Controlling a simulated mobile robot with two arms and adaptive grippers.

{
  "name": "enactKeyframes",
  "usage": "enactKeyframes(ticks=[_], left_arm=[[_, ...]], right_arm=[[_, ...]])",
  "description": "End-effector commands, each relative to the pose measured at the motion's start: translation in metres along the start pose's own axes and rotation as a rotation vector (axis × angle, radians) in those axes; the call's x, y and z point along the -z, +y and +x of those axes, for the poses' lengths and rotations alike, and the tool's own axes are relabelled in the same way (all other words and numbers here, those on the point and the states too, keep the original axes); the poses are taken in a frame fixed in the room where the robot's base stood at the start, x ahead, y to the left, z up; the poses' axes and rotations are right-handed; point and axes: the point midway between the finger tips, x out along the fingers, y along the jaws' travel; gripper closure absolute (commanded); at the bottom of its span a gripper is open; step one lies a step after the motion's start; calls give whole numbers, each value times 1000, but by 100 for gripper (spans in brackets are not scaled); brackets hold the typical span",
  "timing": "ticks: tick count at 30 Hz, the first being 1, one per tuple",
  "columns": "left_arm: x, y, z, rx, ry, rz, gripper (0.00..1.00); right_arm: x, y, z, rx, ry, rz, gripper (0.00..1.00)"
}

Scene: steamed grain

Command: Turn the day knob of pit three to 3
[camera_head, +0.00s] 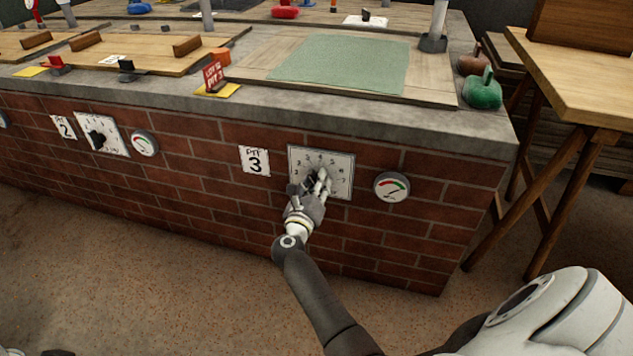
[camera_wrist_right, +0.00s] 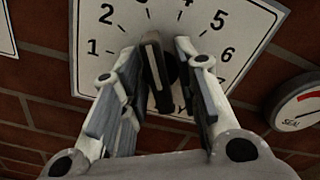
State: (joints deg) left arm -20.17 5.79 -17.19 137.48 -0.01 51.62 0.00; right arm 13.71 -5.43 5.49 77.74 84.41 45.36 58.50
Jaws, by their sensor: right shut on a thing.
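The dial plate of pit three (camera_head: 345,165) is a pale numbered plate on the brick wall, right of the sign "PIT 3" (camera_head: 255,161). My right gripper (camera_head: 318,183) is at its middle, shut on the day knob and hiding most of it in the head view. In the right wrist view the dark knob (camera_wrist_right: 155,70) stands between the fingers. Its upper end leans slightly left of upright, toward the 3 at the top edge; the exact reading is hard to tell. The numbers 1, 2, 4, 5 and 6 also show on the plate (camera_wrist_right: 245,25). My left gripper is not in view.
A round gauge (camera_head: 391,187) is just right of the dial. Pit two's dial (camera_head: 103,136) and gauge (camera_head: 145,143) are farther left. The concrete ledge (camera_head: 420,128) overhangs above. A wooden table (camera_head: 590,85) stands at right. The floor in front is clear.

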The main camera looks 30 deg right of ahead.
Motion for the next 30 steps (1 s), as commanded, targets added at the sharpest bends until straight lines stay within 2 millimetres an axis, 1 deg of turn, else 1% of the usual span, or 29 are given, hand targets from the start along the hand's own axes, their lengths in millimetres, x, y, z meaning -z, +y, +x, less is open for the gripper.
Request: enactKeyframes(ticks=[1, 2, 17, 22, 30], left_arm=[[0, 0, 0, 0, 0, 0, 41], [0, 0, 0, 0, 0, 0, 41], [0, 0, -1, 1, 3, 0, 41], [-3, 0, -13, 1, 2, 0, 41], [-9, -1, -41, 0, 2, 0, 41]], right_arm=[[0, 0, 0, 0, -1, 0, 95], [0, 0, 0, 0, -1, 1, 67], [0, 0, 0, 0, -1, 9, 66], [3, 1, 0, 1, -3, 88, 66], [4, 1, 0, 1, -4, 329, 66]])
